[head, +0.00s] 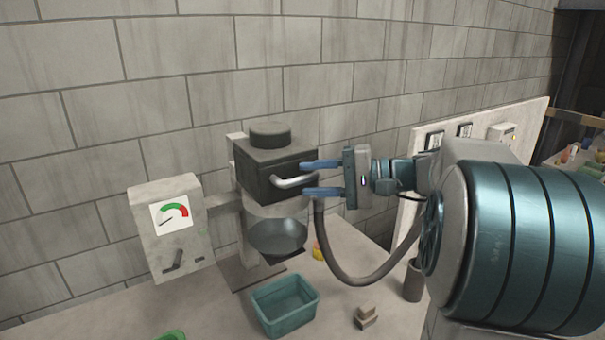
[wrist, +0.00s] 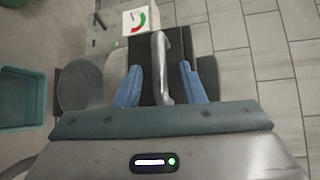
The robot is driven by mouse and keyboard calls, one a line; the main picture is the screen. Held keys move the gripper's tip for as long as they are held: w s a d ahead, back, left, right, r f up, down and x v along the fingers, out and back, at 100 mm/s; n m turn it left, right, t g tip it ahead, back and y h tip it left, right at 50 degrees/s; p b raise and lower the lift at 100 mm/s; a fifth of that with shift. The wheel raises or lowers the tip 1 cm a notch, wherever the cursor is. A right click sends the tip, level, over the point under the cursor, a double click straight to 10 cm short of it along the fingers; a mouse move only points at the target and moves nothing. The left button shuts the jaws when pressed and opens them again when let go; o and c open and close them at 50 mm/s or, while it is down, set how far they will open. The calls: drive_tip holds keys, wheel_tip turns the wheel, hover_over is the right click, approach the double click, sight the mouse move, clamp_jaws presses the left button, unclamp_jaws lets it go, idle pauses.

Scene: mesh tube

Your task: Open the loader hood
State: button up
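The loader hood (head: 268,172) is a dark box with a round knob on top, on a stand against the wall. It looks closed. A pale bar handle (head: 292,181) sticks out from its front; the handle also shows in the wrist view (wrist: 162,66). My gripper (head: 305,179) comes in from the right, level with the handle. In the wrist view its two blue fingers (wrist: 160,83) are apart, one on each side of the handle, with visible gaps. The handle lies between them and is not clamped. A grey bowl (head: 277,237) sits below the hood.
A gauge box (head: 166,228) with a small lever stands left of the hood. A dark hose (head: 345,277) hangs below my gripper. The block wall is close behind.

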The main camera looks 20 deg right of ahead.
sight(280, 162)
drive_tip(key=shift+x, duration=1.35)
